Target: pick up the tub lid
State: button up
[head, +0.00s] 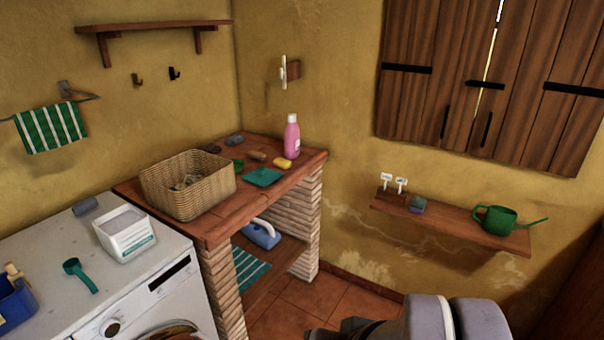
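A flat teal-green square piece (263,177), which looks like the tub lid, lies on the tiled top of the brick counter (215,222), right of the wicker basket. An open white tub (126,238) with pale contents stands on the washing machine to the left. My arm shows at the bottom right edge. Its dark end, which seems to be my gripper (345,330), is cut off by the frame, well below and to the right of the lid. Its fingers cannot be made out.
The wicker basket (188,188) stands close left of the lid. A yellow item (282,163), a pink bottle (292,138) and several small things lie or stand behind it. The counter's front strip is clear. A wall shelf (450,228) with a green watering can (497,219) is at right.

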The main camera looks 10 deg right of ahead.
aim_at(262, 176)
jog(key=i+l+u, duration=0.2)
jog(key=i+l, duration=0.15)
jog(key=i, duration=0.15)
jog(key=i+l+u, duration=0.15)
jog(key=i+l, duration=0.3)
jog(key=i+l+u, duration=0.2)
jog(key=i+l, duration=0.3)
jog(key=i+l+u, duration=0.2)
jog(key=i+l, duration=0.3)
jog(key=i+l+u, duration=0.15)
jog(key=i+l, duration=0.2)
jog(key=l, duration=0.35)
